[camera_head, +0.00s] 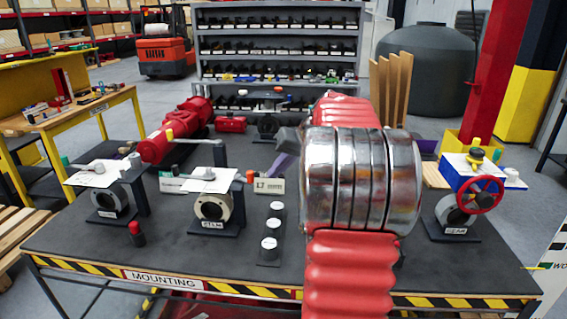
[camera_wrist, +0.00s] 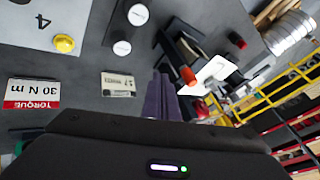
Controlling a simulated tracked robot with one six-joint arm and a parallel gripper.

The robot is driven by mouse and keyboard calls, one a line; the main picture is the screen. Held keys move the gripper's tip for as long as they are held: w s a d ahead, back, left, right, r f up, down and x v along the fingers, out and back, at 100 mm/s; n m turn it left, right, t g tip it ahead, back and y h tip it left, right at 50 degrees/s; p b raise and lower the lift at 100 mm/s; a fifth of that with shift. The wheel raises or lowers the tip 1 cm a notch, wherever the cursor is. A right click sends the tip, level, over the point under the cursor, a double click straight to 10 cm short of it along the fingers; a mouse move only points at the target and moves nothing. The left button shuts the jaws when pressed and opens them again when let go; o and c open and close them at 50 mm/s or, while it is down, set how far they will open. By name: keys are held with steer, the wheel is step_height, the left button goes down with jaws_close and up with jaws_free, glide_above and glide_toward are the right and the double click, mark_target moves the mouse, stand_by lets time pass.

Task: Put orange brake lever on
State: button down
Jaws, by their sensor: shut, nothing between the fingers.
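No lever that I can name for sure as the orange brake lever shows. A small orange piece (camera_head: 250,176) sits by the dark stand of the middle valve (camera_head: 212,206). What looks like the same orange piece (camera_wrist: 188,76) shows in the wrist view, beside a white plate (camera_wrist: 214,74) and just beyond my fingertips. My gripper (camera_head: 282,163) has purple fingers, shut and empty, above the table right of that valve. The fingers also show in the wrist view (camera_wrist: 161,97). My red and chrome arm hides part of the table.
The dark mounting table (camera_head: 330,275) bears a left valve (camera_head: 110,200), a right valve with a red handwheel (camera_head: 478,195), and white-topped posts (camera_head: 269,244). A red-capped post (camera_head: 136,234) stands at the front. A red actuator (camera_head: 175,132) lies behind. Bare tabletop shows at front left.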

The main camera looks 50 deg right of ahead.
steer(key=shift+w+a+r, duration=0.1)
steer(key=shift+w+a, duration=0.45)
steer(key=shift+a, duration=0.2)
steer(key=shift+w+a+r, duration=0.1)
steer(key=shift+w+a, duration=0.45)
steer(key=shift+a, duration=0.2)
steer(key=shift+s, duration=0.1)
steer(key=shift+m, duration=0.3)
